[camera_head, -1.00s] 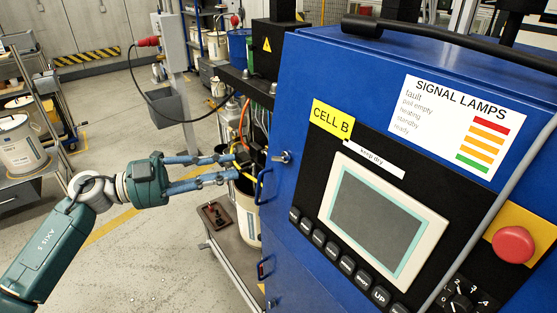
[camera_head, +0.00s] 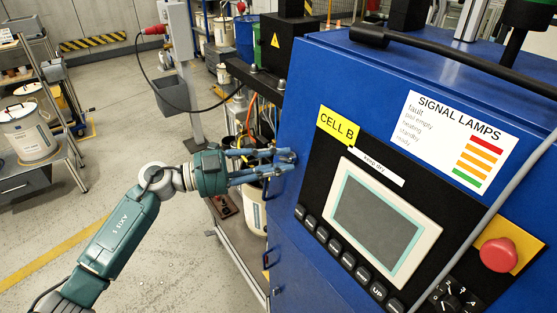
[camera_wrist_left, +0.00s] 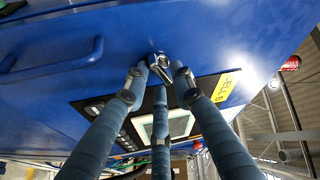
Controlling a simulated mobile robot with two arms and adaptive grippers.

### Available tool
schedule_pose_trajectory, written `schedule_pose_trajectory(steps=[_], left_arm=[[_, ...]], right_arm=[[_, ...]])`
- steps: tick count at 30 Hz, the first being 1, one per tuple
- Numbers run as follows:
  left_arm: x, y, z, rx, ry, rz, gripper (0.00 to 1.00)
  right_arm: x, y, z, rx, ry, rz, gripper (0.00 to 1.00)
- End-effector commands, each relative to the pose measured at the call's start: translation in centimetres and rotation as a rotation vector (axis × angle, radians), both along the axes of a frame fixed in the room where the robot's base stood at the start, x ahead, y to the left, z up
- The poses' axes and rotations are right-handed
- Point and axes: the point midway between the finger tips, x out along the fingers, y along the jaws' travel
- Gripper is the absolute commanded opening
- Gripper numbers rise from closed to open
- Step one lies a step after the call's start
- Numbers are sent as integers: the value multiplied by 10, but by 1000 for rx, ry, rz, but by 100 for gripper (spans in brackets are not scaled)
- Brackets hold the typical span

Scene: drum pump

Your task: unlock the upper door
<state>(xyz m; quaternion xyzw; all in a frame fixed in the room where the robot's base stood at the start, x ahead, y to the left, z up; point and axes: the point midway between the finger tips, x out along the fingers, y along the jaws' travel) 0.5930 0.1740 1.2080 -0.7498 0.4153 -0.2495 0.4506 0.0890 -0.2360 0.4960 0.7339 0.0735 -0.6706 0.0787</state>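The blue cabinet (camera_head: 330,75) has a door on its left side, with a blue bar handle (camera_head: 266,255) low on it. The bar handle also shows at the upper left of the left wrist view (camera_wrist_left: 52,64). A small metal latch (camera_wrist_left: 160,64) on the door shows in the left wrist view, just beyond my fingertips. My left gripper (camera_head: 284,160) reaches from the left to the door. Its fingers are spread apart around the latch; whether they touch it I cannot tell. In the head view the fingers largely hide the latch. My right gripper is not in view.
The cabinet front carries a screen (camera_head: 383,222), a row of buttons and a red emergency knob (camera_head: 498,254). Hoses and a white drum (camera_head: 254,208) stand behind my left gripper. A cart with buckets (camera_head: 30,130) is at the far left. The floor between is clear.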

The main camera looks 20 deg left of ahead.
Motion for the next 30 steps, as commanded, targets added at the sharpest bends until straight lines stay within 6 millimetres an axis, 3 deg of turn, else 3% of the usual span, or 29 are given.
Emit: schedule_pose_trajectory(steps=[2,6,13,24,30], left_arm=[[0,0,0,0,0,0,24],[0,0,0,0,0,0,0],[0,1,0,37,-26,-7,0],[2,3,0,360,-274,-83,0],[2,3,1,373,-284,-86,0]], right_arm=[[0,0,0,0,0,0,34],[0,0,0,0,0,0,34],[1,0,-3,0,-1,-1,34],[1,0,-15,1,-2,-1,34],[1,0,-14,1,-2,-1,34]])
